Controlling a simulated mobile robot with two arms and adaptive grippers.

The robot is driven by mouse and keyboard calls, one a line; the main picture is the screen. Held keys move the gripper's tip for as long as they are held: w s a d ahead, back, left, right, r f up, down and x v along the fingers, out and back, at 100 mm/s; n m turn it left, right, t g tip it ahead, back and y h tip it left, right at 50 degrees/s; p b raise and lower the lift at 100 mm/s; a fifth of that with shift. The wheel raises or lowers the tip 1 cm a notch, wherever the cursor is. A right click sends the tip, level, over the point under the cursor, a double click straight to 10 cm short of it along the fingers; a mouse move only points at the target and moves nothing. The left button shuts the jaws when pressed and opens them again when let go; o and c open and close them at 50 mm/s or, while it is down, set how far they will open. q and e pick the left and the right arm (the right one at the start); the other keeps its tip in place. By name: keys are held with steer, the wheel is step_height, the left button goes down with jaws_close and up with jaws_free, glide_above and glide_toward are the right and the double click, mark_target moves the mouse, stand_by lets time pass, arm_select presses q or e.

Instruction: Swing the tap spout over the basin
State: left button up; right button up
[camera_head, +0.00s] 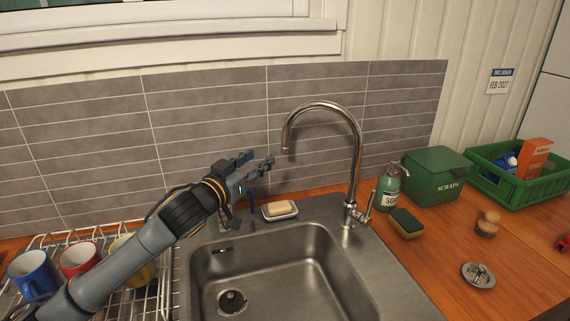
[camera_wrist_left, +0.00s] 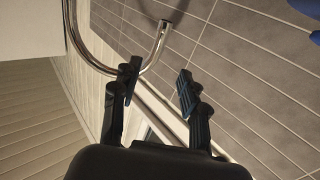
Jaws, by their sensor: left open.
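The chrome tap (camera_head: 357,160) stands at the sink's back right corner, with its lever low on the right side. Its arched spout (camera_head: 285,138) points left, roughly along the tiled wall, with its tip above the back ledge area in the picture. The steel basin (camera_head: 281,270) lies in front and below. My left gripper (camera_head: 270,163) is open just left of the spout tip, apart from it in the head view. In the left wrist view the open gripper (camera_wrist_left: 158,78) shows the curved spout (camera_wrist_left: 158,48) beyond and between its fingers; contact is not visible. My right gripper is out of view.
A soap dish (camera_head: 280,214) sits on the back ledge. A rack with mugs (camera_head: 78,259) stands left. Soap bottle (camera_head: 388,187), sponge (camera_head: 406,224), green scraps bin (camera_head: 434,178), brush (camera_head: 487,224), strainer (camera_head: 478,275) and green crate (camera_head: 520,187) occupy the right counter.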

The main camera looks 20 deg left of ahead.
mark_target(283, 143)
arm_select(q)
steer(key=p+x, duration=0.1)
steer(key=x, duration=0.3)
steer(key=p+x, duration=0.1)
steer(key=x, duration=0.4)
steer(key=f+p+x, duration=0.1)
steer(key=x, duration=0.3)
steer(key=shift+w+d, duration=0.1)
steer(key=shift+w, duration=0.3)
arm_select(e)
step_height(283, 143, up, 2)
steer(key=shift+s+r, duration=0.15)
arm_select(q)
steer(key=shift+c, duration=0.2)
jaws_close()
